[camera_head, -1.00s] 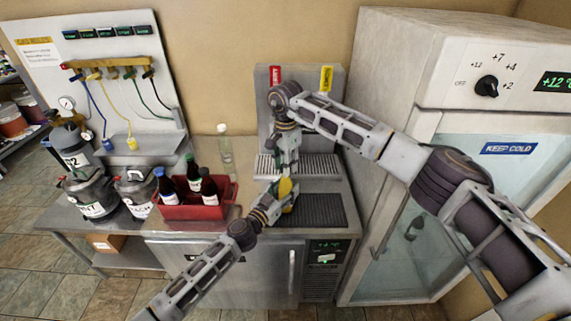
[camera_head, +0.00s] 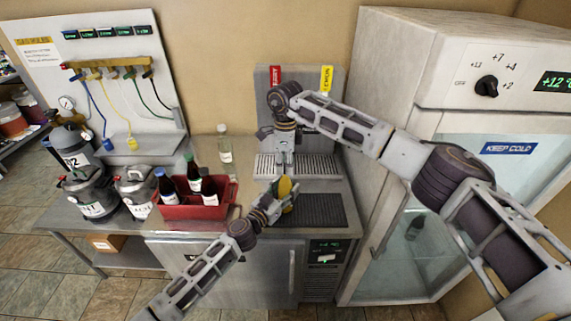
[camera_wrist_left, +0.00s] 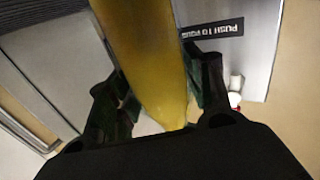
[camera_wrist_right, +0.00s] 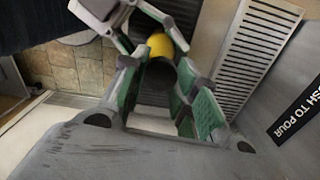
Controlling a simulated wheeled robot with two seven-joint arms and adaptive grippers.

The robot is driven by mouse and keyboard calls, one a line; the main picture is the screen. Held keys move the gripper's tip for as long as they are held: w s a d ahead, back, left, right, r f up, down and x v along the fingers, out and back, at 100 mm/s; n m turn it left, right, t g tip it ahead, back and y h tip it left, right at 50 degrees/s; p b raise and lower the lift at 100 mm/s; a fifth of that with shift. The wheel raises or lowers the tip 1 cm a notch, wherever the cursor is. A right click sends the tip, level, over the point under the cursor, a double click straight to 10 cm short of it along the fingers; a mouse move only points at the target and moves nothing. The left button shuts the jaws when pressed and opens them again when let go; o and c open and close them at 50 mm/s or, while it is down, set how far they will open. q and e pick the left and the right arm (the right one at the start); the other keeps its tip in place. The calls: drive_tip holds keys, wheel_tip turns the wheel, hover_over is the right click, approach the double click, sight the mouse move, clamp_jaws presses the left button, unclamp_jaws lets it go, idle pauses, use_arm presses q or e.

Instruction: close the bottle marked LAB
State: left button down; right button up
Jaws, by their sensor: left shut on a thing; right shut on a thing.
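A yellow bottle (camera_head: 285,187) stands above the counter's front part in the head view. It fills the gap between the fingers in the left wrist view (camera_wrist_left: 155,70). My left gripper (camera_head: 272,204) is shut on its body. My right gripper (camera_head: 284,164) comes down from above and is shut on a dark round piece at the bottle's top, which looks like a cap (camera_wrist_right: 158,74). The yellow body shows just beyond it in the right wrist view. Whether the cap is seated is hidden by the fingers. No LAB marking is readable on any bottle.
A red carrier (camera_head: 200,211) with several dark bottles stands left of my left gripper. A clear bottle (camera_head: 225,150) stands behind it. A tap station with a slatted drip tray (camera_head: 325,167) is behind the grippers. A dark mat (camera_head: 318,211) lies clear at right, beside the fridge (camera_head: 385,120).

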drive_tip(key=m, duration=0.3)
drive_tip(key=shift+m, duration=0.4)
drive_tip(key=m, duration=0.3)
drive_tip(key=shift+m, duration=0.4)
drive_tip(key=m, duration=0.7)
drive_tip(key=o, duration=1.1)
drive_tip(key=shift+r, duration=0.1)
drive_tip(key=shift+r, duration=2.15)
drive_tip(key=shift+r, duration=0.1)
